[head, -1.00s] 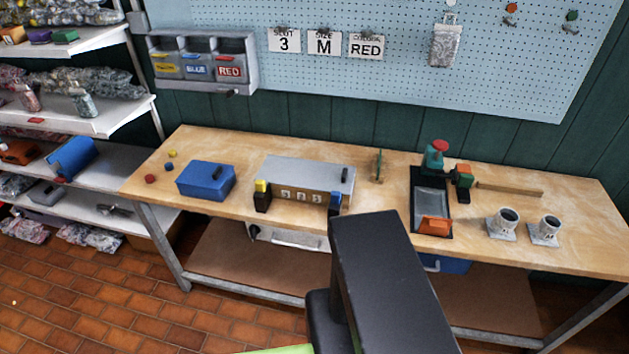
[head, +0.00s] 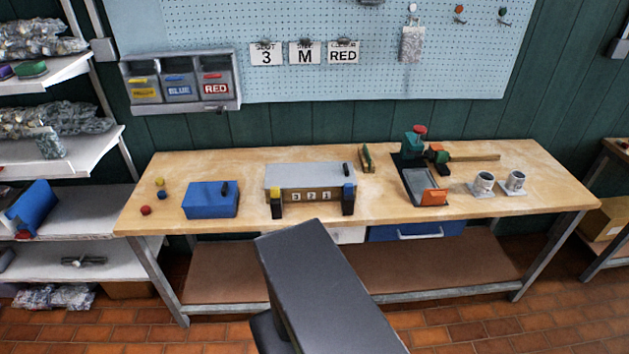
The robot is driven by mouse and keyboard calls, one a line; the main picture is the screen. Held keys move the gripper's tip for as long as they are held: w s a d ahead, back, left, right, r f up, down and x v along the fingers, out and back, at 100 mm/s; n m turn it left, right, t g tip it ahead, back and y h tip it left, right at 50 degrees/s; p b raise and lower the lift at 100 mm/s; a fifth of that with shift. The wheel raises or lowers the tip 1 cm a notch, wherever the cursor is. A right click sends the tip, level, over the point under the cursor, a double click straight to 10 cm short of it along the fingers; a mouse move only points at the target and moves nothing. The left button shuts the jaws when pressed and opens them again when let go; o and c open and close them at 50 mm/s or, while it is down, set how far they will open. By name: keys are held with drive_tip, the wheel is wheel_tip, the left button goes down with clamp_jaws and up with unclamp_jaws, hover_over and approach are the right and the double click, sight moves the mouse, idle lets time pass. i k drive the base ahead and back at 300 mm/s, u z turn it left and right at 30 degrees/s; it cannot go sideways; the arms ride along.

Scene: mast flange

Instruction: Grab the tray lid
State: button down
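A flat grey lid-like plate (head: 308,174) with a small black upright knob at its right end lies on top of a wooden tray (head: 318,195) with several numbered squares on its front. A yellow-topped and a blue-topped black block stand at the tray's front corners. A blue box (head: 209,201), also with a black knob on top, sits to its left. Which of the two is the tray lid is not labelled. My dark arm link rises in front of the bench, below the tray in the picture. My gripper is not in view.
Small coloured balls (head: 146,211) lie at left. Shelves stand left, another table right.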

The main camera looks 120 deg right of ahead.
sight(299, 175)
drive_tip(key=z, duration=4.1)
drive_tip(key=i, duration=1.05)
drive_tip(key=u, duration=0.1)
drive_tip(key=k, duration=0.5)
drive_tip(key=z, duration=0.85)
drive_tip(key=k, duration=0.55)
drive_tip(key=z, duration=0.05)
